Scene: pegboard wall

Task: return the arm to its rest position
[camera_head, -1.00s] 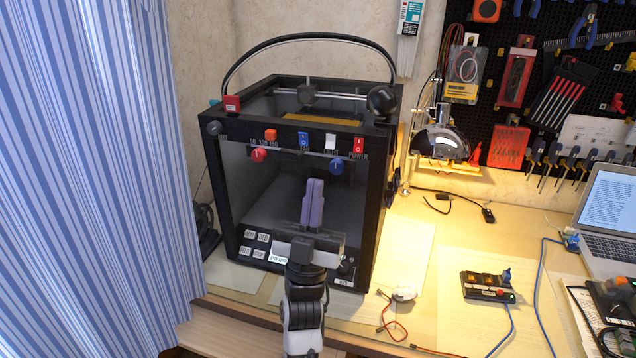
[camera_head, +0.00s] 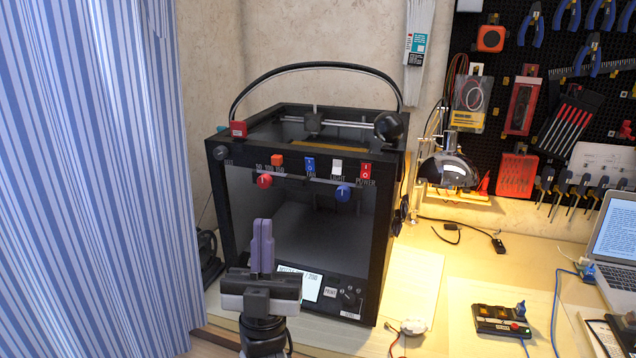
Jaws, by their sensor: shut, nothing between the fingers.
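My gripper (camera_head: 262,246) is in the lower middle of the head view, pointing up with its two purple-grey fingers shut together and nothing between them. It stands in front of the black 3D printer (camera_head: 387,235) and apart from its open front, as far as I can see. My gripper's body hides the lower left of the printer's front panel. The printer's display (camera_head: 305,284) and round knob (camera_head: 349,297) show to the right of my gripper.
A blue striped curtain (camera_head: 90,180) hangs at the left. On the desk to the right are a desk lamp (camera_head: 449,171), a small switch box (camera_head: 501,320) and a laptop (camera_head: 617,235). A tool pegboard (camera_head: 510,50) is behind.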

